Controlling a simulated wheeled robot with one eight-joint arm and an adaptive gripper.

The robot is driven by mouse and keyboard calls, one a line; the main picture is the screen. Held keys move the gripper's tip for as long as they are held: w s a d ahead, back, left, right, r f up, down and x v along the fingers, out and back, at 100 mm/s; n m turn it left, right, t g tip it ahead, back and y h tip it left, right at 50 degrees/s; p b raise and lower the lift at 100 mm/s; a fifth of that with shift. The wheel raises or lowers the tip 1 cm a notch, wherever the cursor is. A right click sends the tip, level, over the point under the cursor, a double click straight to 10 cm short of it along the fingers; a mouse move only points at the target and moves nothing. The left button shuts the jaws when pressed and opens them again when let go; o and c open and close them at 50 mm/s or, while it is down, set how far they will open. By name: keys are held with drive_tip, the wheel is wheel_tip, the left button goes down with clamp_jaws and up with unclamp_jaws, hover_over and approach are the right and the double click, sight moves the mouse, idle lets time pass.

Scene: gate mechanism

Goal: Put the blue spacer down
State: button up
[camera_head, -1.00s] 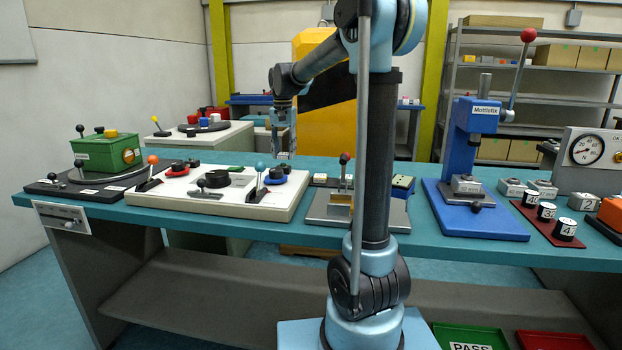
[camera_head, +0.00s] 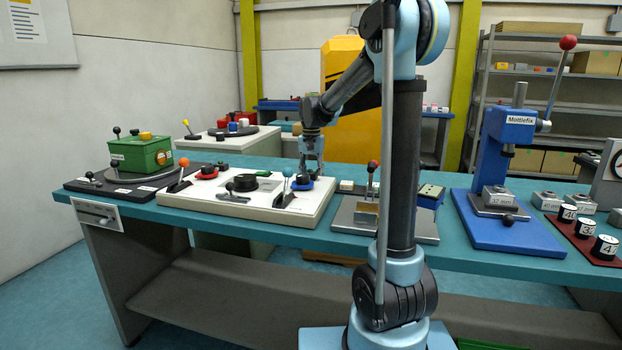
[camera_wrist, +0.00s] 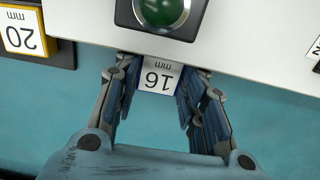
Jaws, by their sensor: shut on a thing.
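My gripper (camera_wrist: 155,85) is shut on a small block with a white top marked "16 mm" (camera_wrist: 158,76). I take it to be the blue spacer; its sides are mostly hidden by the blue fingers. The block is close to the edge of a pale panel at the top of the wrist view. I cannot tell whether it touches the teal bench top (camera_wrist: 60,105). In the head view my gripper (camera_head: 311,172) points down behind the right part of the white panel (camera_head: 240,203), and the spacer cannot be made out there.
A yellow-edged block marked "20 mm" (camera_wrist: 22,34) sits on a dark holder at the left of the wrist view. A green dome (camera_wrist: 161,10) stands on the pale panel. A blue press (camera_head: 508,150) stands to the right.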

drive_tip(key=o, duration=1.2)
wheel_tip(320, 180, up, 12)
drive_tip(key=shift+f, duration=0.25)
drive_tip(key=shift+o, duration=0.3)
drive_tip(key=r, duration=0.5)
drive_tip(key=shift+d+r, duration=0.2)
wheel_tip(320, 180, down, 12)
drive_tip(key=shift+w+a+f, duration=0.1)
drive_tip(key=shift+f, duration=1.2)
drive_tip(key=shift+a+f, duration=0.1)
drive_tip(key=shift+f, duration=1.15)
